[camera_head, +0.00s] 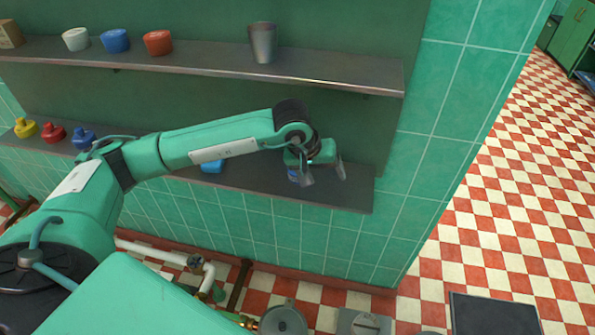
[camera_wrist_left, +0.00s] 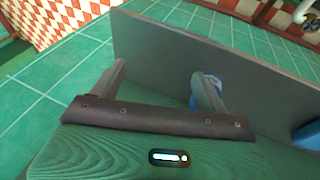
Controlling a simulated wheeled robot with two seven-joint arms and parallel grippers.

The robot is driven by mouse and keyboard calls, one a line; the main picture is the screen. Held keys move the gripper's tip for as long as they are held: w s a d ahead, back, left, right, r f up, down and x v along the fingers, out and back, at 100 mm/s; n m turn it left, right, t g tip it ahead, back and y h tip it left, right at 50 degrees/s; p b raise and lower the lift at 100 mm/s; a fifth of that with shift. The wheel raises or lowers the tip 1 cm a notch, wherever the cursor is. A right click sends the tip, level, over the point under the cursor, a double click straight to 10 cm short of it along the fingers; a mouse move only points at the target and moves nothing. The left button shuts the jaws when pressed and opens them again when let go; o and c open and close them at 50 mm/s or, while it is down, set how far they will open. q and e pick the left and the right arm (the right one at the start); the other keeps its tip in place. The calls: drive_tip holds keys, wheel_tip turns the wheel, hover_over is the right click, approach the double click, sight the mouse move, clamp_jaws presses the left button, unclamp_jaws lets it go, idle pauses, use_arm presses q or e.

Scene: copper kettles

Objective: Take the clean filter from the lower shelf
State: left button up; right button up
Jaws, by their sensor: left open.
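My left gripper (camera_head: 323,174) is over the right end of the lower shelf (camera_head: 352,197), fingers apart with nothing between them. A small blue-and-white round thing (camera_head: 293,175), perhaps the clean filter, is on that shelf, partly hidden by the gripper's left finger. In the left wrist view it (camera_wrist_left: 213,84) shows behind the right finger of the gripper (camera_wrist_left: 160,86), not between the fingers. I cannot tell whether the finger touches it. Another blue thing (camera_head: 212,167) lies farther left on the lower shelf, partly hidden by my arm. My right gripper is not in view.
The upper shelf (camera_head: 340,75) overhangs, bearing a metal cup (camera_head: 263,42) and white (camera_head: 76,39), blue (camera_head: 115,40) and red (camera_head: 158,42) cups. Yellow (camera_head: 26,127), red (camera_head: 53,132) and blue (camera_head: 83,137) knobbed things stand on the lower shelf's left.

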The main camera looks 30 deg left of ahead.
use_arm(q)
drive_tip(key=w+a+y, duration=0.1)
drive_tip(key=a, duration=0.1)
drive_tip(key=w+a+y, duration=0.1)
drive_tip(key=a, duration=0.2)
drive_tip(key=w+a+y+p, duration=0.1)
drive_tip(key=a, duration=0.2)
drive_tip(key=shift+a+m+y, duration=0.15)
drive_tip(key=shift+m+y, duration=0.15)
drive_tip(key=shift+m, duration=0.1)
drive_tip(key=p+x, duration=0.1)
drive_tip(key=x, duration=0.1)
drive_tip(key=p+x, duration=0.1)
drive_tip(key=x, duration=0.1)
drive_tip(key=shift+w+a+p, duration=0.2)
drive_tip(key=shift+a+p, duration=0.1)
drive_tip(key=shift+w+f, duration=0.3)
drive_tip(key=shift+f, duration=0.3)
drive_tip(key=c, duration=1.1)
